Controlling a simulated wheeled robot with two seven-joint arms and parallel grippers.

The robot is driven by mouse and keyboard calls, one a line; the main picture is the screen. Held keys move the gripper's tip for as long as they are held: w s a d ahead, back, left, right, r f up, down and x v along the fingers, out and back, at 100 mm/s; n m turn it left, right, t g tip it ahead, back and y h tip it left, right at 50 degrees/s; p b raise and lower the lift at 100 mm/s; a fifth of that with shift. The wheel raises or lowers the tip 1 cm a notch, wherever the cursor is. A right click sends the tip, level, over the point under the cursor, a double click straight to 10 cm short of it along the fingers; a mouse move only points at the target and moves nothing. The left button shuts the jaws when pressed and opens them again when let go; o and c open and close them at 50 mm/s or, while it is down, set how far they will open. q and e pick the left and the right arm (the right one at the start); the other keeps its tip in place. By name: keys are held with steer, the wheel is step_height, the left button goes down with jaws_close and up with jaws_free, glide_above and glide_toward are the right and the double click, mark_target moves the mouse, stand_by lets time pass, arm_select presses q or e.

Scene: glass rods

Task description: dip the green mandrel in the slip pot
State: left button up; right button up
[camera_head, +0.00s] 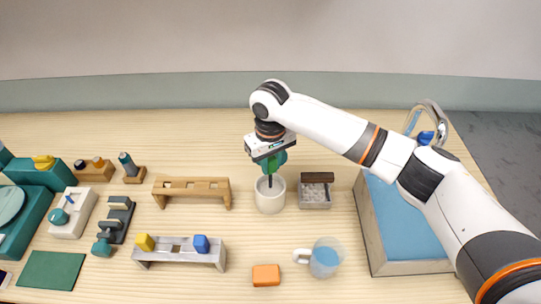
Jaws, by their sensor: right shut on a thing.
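The slip pot (270,198) is a white cylindrical pot standing near the middle of the table. My right gripper (271,160) is directly over it, pointing down, and is shut on the green mandrel (271,166). The mandrel hangs upright, and its thin dark lower end shows against the pot's opening. I cannot tell how far that end is inside the pot. The fingertips partly hide the mandrel's upper part. My left gripper is not in view.
A wooden rack (192,186) stands left of the pot, and a grey tray (314,195) is close on its right. A metal rack (182,252) with yellow and blue pieces, an orange block (266,275) and a glass mug (325,258) are in front. A blue basin (403,225) is at right.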

steer(key=shift+f+b, duration=0.7)
steer(key=shift+f, duration=2.45)
steer(key=shift+r, duration=0.1)
step_height(320, 180, up, 11)
steer(key=p, duration=1.2)
step_height(320, 180, up, 5)
glide_above(270, 187)
steer(key=shift+w, duration=0.2)
